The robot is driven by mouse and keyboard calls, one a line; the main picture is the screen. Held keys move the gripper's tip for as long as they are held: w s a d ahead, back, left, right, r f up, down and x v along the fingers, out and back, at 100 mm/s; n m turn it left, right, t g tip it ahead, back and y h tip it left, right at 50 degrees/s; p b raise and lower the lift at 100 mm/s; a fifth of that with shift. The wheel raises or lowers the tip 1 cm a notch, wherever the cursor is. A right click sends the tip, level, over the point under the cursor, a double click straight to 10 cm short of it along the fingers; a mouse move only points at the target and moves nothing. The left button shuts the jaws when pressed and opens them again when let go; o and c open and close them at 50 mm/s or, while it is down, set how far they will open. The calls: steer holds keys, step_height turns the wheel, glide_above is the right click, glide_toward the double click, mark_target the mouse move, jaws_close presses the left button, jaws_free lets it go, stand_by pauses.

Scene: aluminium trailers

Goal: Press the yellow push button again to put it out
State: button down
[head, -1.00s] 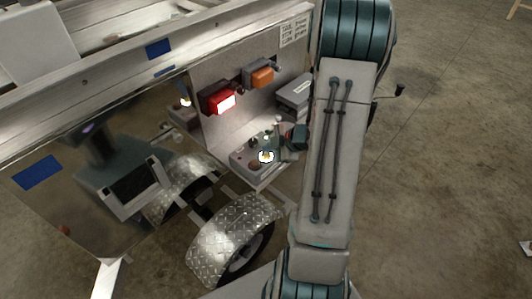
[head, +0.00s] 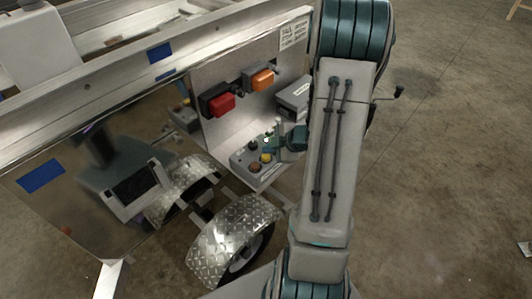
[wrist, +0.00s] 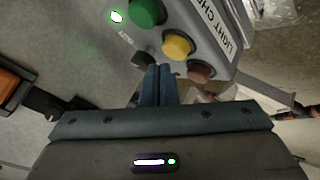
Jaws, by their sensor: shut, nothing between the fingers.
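The yellow push button (head: 266,157) is on the grey control box (head: 243,164) and looks unlit. In the wrist view, the yellow button (wrist: 177,46) sits between a green button (wrist: 146,12) and a dark reddish-brown button (wrist: 200,70). My gripper (wrist: 158,69) is shut and empty. In the wrist view its fingertips lie just below and left of the yellow button, apart from it in the picture. In the head view my gripper (head: 275,140) is over the box's far right side, partly hidden by my arm. The red lamp (head: 221,104) on the panel is dark.
An orange lamp (head: 262,80) is on the upright panel above the box. A grey case (head: 293,95) is on the panel's right. A trailer mudguard (head: 232,226) lies below.

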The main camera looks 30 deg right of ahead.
mark_target(269, 157)
step_height(269, 157, up, 6)
steer(key=p, duration=0.6)
